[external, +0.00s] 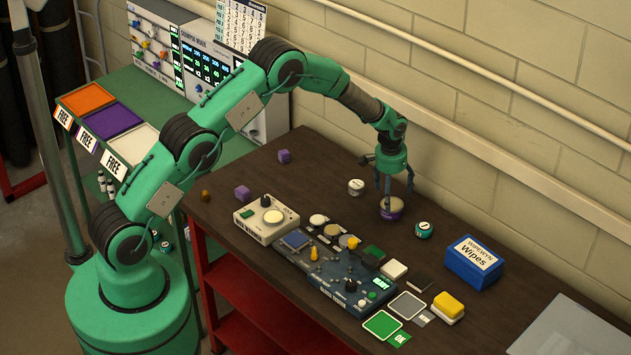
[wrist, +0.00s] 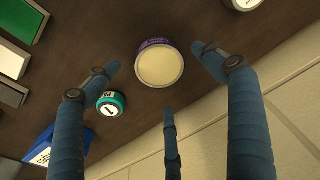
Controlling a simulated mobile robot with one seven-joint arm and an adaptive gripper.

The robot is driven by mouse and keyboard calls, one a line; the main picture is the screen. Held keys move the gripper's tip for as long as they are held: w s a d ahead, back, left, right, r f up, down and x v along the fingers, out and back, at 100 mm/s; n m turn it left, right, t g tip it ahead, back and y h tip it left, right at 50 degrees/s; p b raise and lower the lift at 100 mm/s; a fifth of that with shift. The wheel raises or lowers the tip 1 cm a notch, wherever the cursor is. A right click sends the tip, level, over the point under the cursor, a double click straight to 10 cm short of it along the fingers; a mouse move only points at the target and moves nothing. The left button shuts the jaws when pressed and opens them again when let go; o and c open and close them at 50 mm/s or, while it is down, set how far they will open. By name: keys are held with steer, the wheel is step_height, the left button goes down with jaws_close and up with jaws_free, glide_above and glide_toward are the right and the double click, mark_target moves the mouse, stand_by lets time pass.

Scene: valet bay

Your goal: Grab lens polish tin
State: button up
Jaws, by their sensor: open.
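A round purple tin with a cream top (external: 391,212) stands upright on the dark workbench; its lettering is too small to read, so I cannot tell whether it is the lens polish. My gripper (external: 394,194) points down just over it, with its blue fingers spread. In the wrist view the tin (wrist: 160,66) lies between the spread fingertips, and none is clearly touching it. A teal tin with a white label (external: 424,230) stands close to its right, and a white-topped tin (external: 356,187) stands behind it to the left.
A blue wipes box (external: 472,264) stands to the right. A control console (external: 330,262) and a beige dial unit (external: 266,219) sit in front and to the left. The block wall (external: 560,190) rises close behind.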

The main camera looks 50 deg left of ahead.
mark_target(392, 204)
steer(key=shift+f, duration=0.3)
steer(key=shift+f, duration=0.15)
steer(key=shift+w+f+p, duration=0.15)
steer(key=shift+f+p, duration=0.1)
steer(key=shift+f, duration=0.95)
steer(key=shift+w+f+p, duration=0.15)
steer(key=shift+f+p, duration=0.1)
steer(key=shift+f, duration=0.95)
steer(key=shift+c, duration=0.3)
steer(key=c, duration=1.4)
steer(key=shift+r, duration=0.1)
